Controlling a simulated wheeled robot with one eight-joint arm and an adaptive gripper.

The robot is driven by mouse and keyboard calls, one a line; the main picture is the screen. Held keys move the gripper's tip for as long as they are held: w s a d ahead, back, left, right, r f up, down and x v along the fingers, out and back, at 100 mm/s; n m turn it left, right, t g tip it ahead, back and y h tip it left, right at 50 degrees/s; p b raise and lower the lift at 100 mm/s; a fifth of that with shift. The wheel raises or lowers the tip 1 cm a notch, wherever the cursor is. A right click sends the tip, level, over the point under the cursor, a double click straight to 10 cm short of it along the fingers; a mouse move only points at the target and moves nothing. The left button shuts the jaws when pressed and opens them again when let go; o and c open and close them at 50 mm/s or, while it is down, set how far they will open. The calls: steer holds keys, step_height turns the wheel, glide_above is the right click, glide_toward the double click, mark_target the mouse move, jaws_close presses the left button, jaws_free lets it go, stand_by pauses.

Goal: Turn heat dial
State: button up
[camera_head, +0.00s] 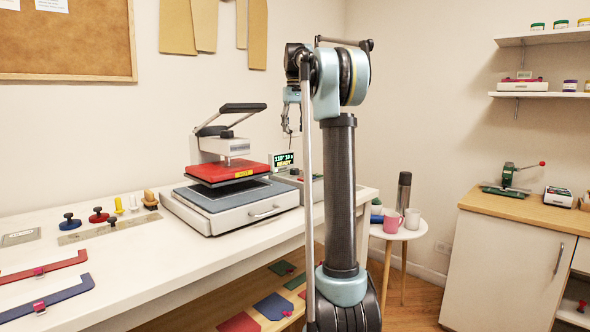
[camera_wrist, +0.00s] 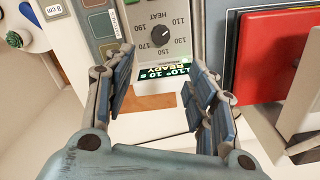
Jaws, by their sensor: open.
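The heat dial (camera_wrist: 160,36) is a dark round knob on a grey panel, ringed by numbers from 110 to 190 under the word HEAT, upside down in the wrist view. Its white mark points towards 110. A display (camera_wrist: 165,72) beside it reads 110°, 10 s and READY; it also shows in the head view (camera_head: 284,160). My gripper (camera_wrist: 160,60) is open and empty, its fingertips to either side of the dial's line and apart from it. In the head view my gripper (camera_head: 290,122) hangs above the control box (camera_head: 312,188), where the dial cannot be made out.
A heat press (camera_head: 235,205) with a red upper plate (camera_head: 215,168) stands just left of the control box; the red plate is near my right finger in the wrist view (camera_wrist: 270,55). Mugs (camera_head: 411,221) and a flask stand on a small round table at right.

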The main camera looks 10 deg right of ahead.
mark_target(295, 169)
step_height(295, 169, down, 16)
steer(key=shift+f, duration=0.2)
stand_by(0.4)
steer(key=c, duration=1.1)
steer(key=shift+o, duration=0.2)
steer(key=shift+d, duration=0.15)
